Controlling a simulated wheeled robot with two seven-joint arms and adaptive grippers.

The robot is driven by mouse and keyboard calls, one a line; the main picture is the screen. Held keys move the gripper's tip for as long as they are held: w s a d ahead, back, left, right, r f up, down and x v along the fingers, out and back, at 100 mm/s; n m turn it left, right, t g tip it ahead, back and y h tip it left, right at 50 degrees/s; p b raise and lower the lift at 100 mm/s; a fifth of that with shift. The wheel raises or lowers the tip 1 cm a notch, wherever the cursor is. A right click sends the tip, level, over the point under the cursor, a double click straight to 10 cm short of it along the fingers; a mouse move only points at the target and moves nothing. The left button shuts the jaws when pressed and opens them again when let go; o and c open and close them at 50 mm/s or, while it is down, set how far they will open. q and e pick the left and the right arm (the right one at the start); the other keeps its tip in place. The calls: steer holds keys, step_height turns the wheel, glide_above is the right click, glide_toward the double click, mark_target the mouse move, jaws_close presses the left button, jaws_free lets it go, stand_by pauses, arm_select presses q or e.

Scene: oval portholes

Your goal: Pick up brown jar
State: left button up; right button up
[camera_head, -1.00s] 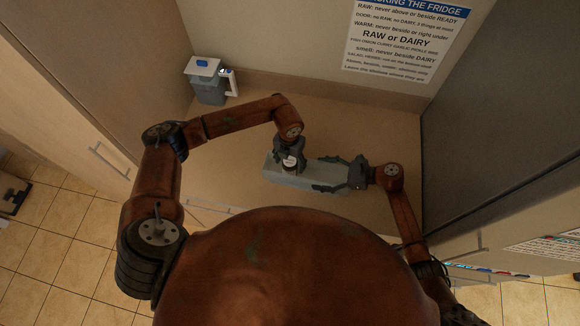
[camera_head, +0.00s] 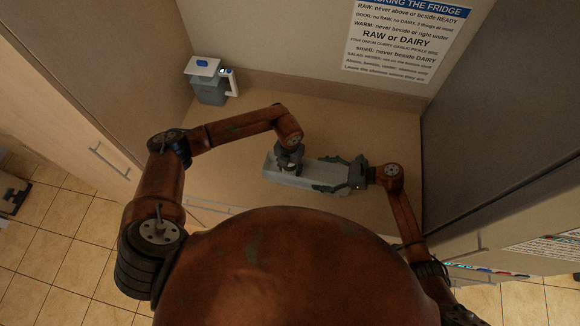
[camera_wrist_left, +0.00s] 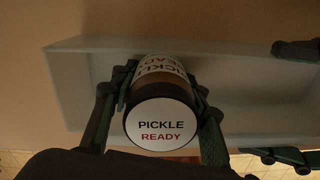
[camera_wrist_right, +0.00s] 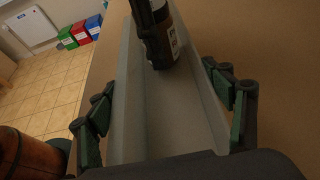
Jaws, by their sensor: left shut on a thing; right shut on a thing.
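The brown jar (camera_wrist_left: 160,105) has a white lid reading "PICKLE READY" and a white side label. It sits between the fingers of my left gripper (camera_wrist_left: 155,95), which is shut on it. In the head view my left gripper (camera_head: 289,160) covers most of the jar at the left part of a long pale grey bin (camera_head: 275,177). The jar also shows in the right wrist view (camera_wrist_right: 160,45), at the bin's far end; whether it touches the bin floor I cannot tell. My right gripper (camera_head: 340,175) is shut on the bin, with fingers along both long walls.
The bin lies on a brown counter (camera_head: 375,125). A grey-blue dispenser-like box with a white handle (camera_head: 208,82) stands at the back left. A tall grey panel (camera_head: 490,120) bounds the right side. The counter behind the bin is clear.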

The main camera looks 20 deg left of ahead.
mark_target(290, 167)
arm_select(q)
steer(key=c, duration=0.7)
steer(key=shift+o, duration=0.2)
steer(key=shift+r, duration=0.1)
step_height(290, 167, up, 10)
steer(key=shift+f, duration=0.1)
arm_select(e)
steer(key=o, duration=1.4)
steer(key=v, duration=0.6)
steer(key=shift+d, duration=0.4)
steer(key=shift+d+r, duration=0.25)
steer(key=shift+d, duration=0.1)
steer(key=shift+r, duration=0.1)
